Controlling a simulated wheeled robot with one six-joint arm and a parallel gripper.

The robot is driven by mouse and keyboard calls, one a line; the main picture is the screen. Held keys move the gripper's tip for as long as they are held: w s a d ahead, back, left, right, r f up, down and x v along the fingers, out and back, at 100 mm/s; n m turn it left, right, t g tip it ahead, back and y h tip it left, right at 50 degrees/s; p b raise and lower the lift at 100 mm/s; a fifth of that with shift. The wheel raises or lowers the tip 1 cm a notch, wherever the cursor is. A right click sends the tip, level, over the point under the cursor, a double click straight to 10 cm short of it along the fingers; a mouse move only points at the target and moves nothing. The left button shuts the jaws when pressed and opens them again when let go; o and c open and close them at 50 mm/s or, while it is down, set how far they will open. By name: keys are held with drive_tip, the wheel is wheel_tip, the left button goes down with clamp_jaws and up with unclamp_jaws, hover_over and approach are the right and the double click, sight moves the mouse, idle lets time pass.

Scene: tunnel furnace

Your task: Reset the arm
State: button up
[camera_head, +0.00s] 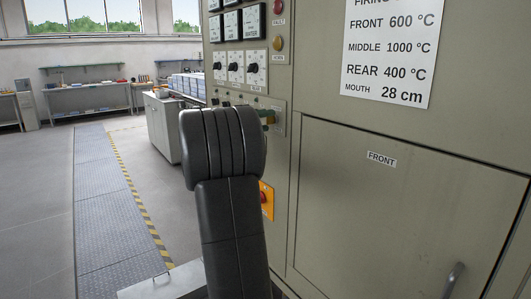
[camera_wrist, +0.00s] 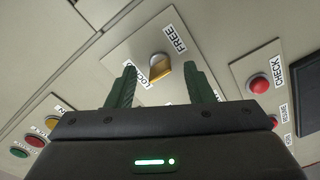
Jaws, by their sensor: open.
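In the wrist view my gripper (camera_wrist: 160,68) is open, with its two green fingers apart. A yellow-orange selector knob (camera_wrist: 159,66) on a pale plate shows between the fingers. Whether the fingers touch it I cannot tell. Labels beside the knob read "FREE" (camera_wrist: 174,39) and, partly hidden by a finger, "LOCK...". In the head view my dark arm stands upright in front of the control cabinet (camera_head: 390,135), and it hides most of my gripper.
The wrist view shows a red button (camera_wrist: 259,85) by a "CHECK" label and several coloured buttons at lower left.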

drive_tip(key=shift+m+p, duration=4.1)
drive_tip(key=shift+m, duration=1.8)
drive_tip(key=shift+s+d, duration=0.1)
drive_tip(key=shift+s, duration=0.05)
